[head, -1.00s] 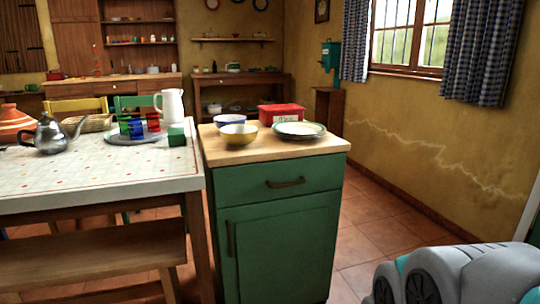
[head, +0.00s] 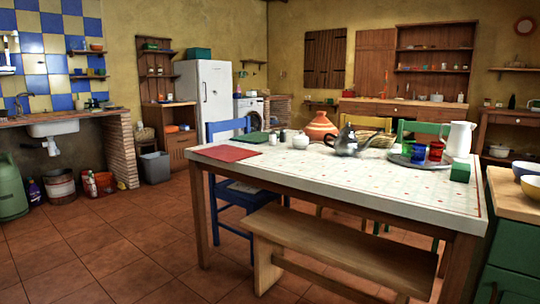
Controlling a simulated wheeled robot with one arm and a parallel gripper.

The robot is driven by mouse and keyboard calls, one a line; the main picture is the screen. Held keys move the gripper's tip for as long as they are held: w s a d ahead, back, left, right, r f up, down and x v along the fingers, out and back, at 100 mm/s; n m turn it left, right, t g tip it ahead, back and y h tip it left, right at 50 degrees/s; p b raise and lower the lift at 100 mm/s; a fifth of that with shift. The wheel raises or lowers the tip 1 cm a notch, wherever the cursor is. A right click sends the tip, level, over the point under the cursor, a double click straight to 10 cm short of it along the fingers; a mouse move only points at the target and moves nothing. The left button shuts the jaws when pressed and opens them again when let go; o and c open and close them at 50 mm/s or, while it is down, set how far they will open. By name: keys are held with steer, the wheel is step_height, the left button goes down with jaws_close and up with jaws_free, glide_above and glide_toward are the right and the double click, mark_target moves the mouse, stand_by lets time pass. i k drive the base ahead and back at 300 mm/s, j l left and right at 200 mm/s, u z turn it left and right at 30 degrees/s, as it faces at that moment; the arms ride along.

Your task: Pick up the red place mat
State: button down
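The red place mat (head: 223,153) lies flat on the near left end of the dining table (head: 345,178), at the table's edge. Nothing rests on it. Its whole surface shows. My gripper is not in view in the head view.
A wooden bench (head: 340,245) stands along the table's near side, and a blue chair (head: 232,190) at its left end. A teapot (head: 348,141), a terracotta tagine (head: 319,127), a tray (head: 408,159) with cups and a white jug (head: 459,139) stand on the table. The tiled floor at left is open.

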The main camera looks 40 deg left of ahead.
mark_target(228, 154)
steer(key=u, duration=1.7)
steer(key=i+l, duration=0.1)
steer(key=i, duration=0.35)
steer(key=i+j+z, duration=0.1)
steer(key=i+j, duration=0.3)
steer(key=i+j+z, duration=0.15)
steer(key=i+j, duration=0.2)
steer(key=i+j+z, duration=0.1)
steer(key=i+j, duration=0.25)
steer(key=j, duration=0.15)
steer(key=i+j+z, duration=0.1)
steer(key=i+j, duration=0.25)
steer(key=j, duration=0.15)
